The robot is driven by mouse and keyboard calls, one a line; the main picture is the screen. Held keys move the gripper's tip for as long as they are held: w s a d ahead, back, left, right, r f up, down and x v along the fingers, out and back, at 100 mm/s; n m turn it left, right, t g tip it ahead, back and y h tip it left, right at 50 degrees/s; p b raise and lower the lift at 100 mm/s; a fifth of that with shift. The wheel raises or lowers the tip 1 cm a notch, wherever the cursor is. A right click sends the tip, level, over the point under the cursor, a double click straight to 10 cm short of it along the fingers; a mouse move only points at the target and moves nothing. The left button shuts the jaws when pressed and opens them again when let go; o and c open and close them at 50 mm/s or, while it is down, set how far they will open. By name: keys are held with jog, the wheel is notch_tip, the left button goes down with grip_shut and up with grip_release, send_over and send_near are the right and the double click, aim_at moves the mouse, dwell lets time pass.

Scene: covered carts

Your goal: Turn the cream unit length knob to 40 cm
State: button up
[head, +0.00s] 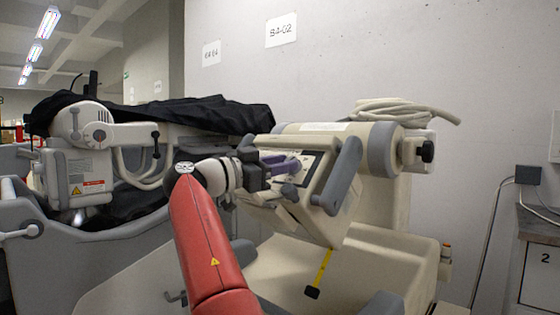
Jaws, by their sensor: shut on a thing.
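The cream unit (375,215) stands right of centre in the head view, with a tilted dark control panel (312,165) on its near face. My gripper (294,165) reaches in from the left, its purple fingers at this panel. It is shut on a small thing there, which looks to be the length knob. The fingers hide the knob, so its setting and the scale marks cannot be read. A grey knob-like part (289,191) sits just below the fingers.
A grey handle (338,178) flanks the panel closely on the right. A yellow strip (323,266) with a black end hangs below. A second machine (82,165) under a black cover (200,114) stands left. A grey cabinet (541,270) is at far right.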

jog(key=shift+f, duration=0.1)
jog(key=o, duration=1)
jog(key=shift+v, duration=3.95)
